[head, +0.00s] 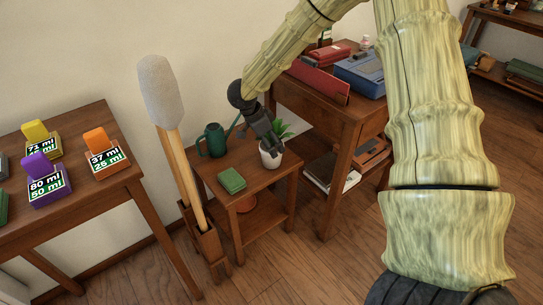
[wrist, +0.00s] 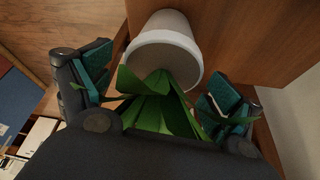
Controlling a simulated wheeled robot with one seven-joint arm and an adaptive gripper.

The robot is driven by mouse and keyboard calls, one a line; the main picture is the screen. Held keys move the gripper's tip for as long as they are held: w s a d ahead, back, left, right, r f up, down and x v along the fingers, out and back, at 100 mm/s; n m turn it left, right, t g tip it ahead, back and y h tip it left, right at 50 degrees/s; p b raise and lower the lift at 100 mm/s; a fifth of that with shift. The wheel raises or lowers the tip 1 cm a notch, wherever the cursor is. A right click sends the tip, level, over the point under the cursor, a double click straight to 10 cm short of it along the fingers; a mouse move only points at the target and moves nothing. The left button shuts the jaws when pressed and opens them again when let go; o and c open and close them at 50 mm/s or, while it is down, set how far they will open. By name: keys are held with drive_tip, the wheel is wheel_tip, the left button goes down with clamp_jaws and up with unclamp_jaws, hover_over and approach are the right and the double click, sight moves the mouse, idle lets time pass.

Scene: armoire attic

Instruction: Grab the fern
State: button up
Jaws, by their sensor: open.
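The fern (head: 281,129) has green leaves and stands in a white pot (head: 270,157) on a small wooden side table (head: 223,166). My gripper (head: 272,142) is just above the pot, among the leaves. In the wrist view the fern's leaves (wrist: 158,104) lie between the two open fingers of my gripper (wrist: 160,90). I cannot tell whether the fingers touch the leaves.
A dark green watering can (head: 212,141) and a green box (head: 231,180) share the side table. A tall padded stick (head: 160,95) stands in a wooden holder to the left. A wooden desk (head: 338,119) with a blue case (head: 360,75) stands close on the right.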

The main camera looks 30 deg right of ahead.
drive_tip(key=shift+b+x, duration=1)
drive_tip(key=shift+x, duration=1.95)
drive_tip(key=shift+w+a, duration=0.1)
drive_tip(key=c, duration=1.3)
